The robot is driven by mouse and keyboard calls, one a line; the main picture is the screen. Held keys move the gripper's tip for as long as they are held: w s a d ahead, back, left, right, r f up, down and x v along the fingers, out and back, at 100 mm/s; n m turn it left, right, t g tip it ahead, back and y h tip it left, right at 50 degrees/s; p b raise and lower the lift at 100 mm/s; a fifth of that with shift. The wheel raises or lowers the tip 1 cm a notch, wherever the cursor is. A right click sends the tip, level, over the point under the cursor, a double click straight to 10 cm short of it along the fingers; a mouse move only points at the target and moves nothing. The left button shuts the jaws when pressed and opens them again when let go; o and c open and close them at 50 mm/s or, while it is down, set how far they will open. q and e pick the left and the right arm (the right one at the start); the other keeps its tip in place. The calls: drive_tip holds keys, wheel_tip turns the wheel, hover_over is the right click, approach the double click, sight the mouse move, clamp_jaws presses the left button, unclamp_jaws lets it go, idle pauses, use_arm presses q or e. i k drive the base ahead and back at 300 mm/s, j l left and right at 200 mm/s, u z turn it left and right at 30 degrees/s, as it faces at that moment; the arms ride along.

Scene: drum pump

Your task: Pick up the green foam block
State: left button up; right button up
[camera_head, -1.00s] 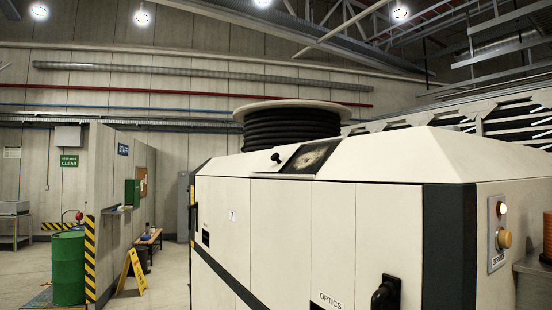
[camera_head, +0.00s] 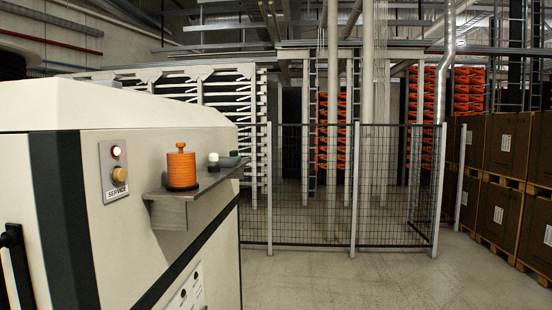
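A small dull green item (camera_head: 230,161) lies toward the far end of a grey metal shelf (camera_head: 166,213) on the side of the cream machine. It is too small and partly hidden to tell whether it is the green foam block. Neither of my grippers is in view.
An orange lidded canister (camera_head: 181,168) and a small white-topped object (camera_head: 213,161) stand on the shelf, nearer than the green item. The cream machine (camera_head: 95,105) fills the left. A mesh fence (camera_head: 310,190) stands behind, stacked brown boxes (camera_head: 505,150) at right. The floor (camera_head: 370,285) ahead is clear.

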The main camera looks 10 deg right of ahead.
sight(233, 153)
drive_tip(key=u, duration=1.2)
drive_tip(key=i+l+u, duration=0.1)
drive_tip(key=l+u, duration=0.7)
